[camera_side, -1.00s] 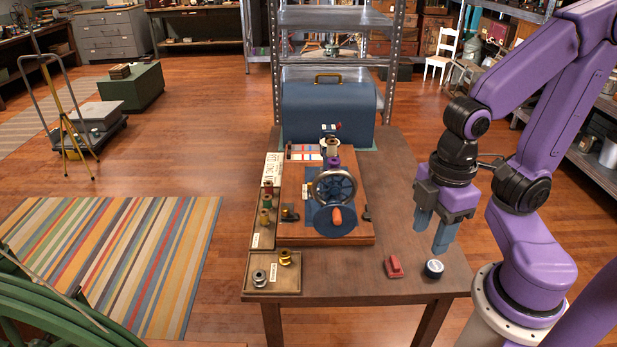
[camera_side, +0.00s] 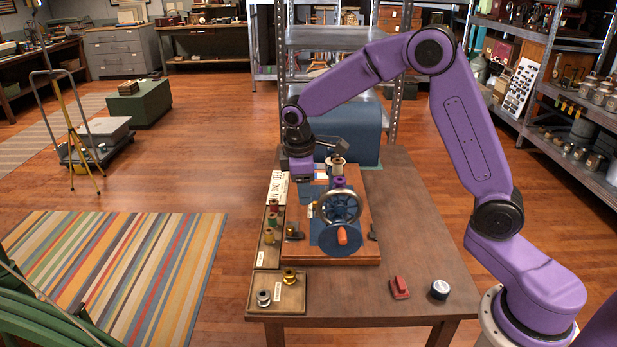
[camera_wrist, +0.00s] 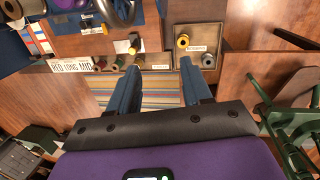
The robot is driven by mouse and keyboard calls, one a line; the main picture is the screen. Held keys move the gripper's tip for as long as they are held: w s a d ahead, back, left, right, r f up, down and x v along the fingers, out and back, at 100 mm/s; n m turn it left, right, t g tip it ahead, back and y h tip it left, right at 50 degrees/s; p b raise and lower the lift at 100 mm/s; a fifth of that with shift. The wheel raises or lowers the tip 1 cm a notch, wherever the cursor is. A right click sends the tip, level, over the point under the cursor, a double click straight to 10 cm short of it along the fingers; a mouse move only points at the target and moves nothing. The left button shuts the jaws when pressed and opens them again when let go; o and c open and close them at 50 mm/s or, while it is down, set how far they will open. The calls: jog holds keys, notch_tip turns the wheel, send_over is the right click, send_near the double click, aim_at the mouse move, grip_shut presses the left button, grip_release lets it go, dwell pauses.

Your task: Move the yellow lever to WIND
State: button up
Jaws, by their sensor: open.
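The blue winding machine (camera_side: 342,238) stands on a wooden base on the table, with a silver handwheel (camera_side: 341,206) and orange crank knob. In the wrist view, a small black piece with a yellowish tip (camera_wrist: 133,38) sits at the base's edge; it may be the yellow lever, but I cannot be sure. A small yellow part (camera_side: 310,210) shows left of the wheel in the side view. No WIND marking is readable. My gripper (camera_wrist: 158,67) is open and empty, its blue fingers apart. In the side view it hangs over the base's back left, its fingertips hidden.
A spool tray (camera_side: 259,244) runs along the base's left side, beside a white lettered card (camera_side: 278,187). A front tray (camera_side: 293,305) holds gold and grey spools. A red block (camera_side: 399,288) and a white-topped round container (camera_side: 440,290) are front right. The table's right side is clear.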

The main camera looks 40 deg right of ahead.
jog(key=m, duration=0.1)
send_near(314, 202)
jog(key=shift+h, duration=0.4)
jog(key=shift+a+x, duration=0.15)
jog(key=shift+x, duration=1.9)
jog(key=shift+a+x, duration=0.15)
jog(key=shift+x, duration=1.85)
jog(key=shift+f, duration=0.4)
jog(key=shift+w+d, duration=0.15)
jog(key=shift+w+d+r, duration=0.15)
jog(key=shift+w+d, duration=0.2)
jog(key=shift+w, duration=0.1)
jog(key=w+d, duration=0.1)
jog(key=w+d+f, duration=0.1)
jog(key=d, duration=0.1)
jog(key=shift+w+f, duration=0.1)
jog(key=shift+w, duration=0.15)
